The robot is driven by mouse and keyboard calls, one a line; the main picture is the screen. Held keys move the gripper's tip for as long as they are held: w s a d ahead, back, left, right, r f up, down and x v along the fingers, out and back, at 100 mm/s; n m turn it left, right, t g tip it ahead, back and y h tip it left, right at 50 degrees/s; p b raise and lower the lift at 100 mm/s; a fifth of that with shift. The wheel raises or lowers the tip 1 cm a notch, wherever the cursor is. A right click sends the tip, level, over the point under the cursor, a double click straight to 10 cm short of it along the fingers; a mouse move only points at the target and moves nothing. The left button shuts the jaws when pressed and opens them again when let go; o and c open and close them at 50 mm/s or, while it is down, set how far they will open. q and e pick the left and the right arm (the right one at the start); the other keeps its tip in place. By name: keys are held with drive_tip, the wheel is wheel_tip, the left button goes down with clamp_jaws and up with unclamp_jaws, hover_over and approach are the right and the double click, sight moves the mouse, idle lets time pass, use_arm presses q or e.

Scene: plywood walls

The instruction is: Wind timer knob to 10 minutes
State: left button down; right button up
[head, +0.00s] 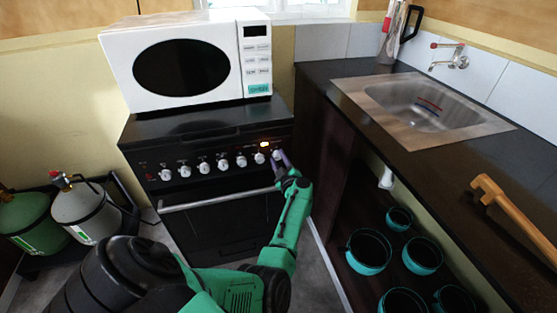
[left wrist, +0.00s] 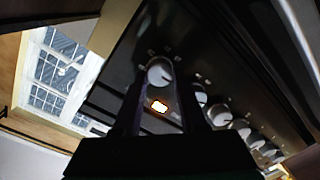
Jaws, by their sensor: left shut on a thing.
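The black stove (head: 228,220) has a row of white knobs on its front panel. My left gripper (head: 280,158) is at the right end of that row, shut on the rightmost knob (head: 276,154), which I take to be the timer knob. In the left wrist view the knob (left wrist: 159,70) is round and white with a dark pointer line, at the tips of my dark fingers (left wrist: 161,84). The scale marks around it are too small to read. My right gripper is not in view.
An orange light (head: 265,144) glows just above the knobs. Other white knobs (head: 241,161) stand close to the left of my gripper. A white microwave (head: 185,67) is on the stove. A dark counter (head: 340,88) with a sink (head: 425,105) is at the right.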

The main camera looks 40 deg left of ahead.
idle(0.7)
use_arm(q)
drive_tip(key=shift+c, duration=2.3)
unclamp_jaws()
drive_tip(key=shift+w+f, duration=0.1)
drive_tip(key=shift+w, duration=0.05)
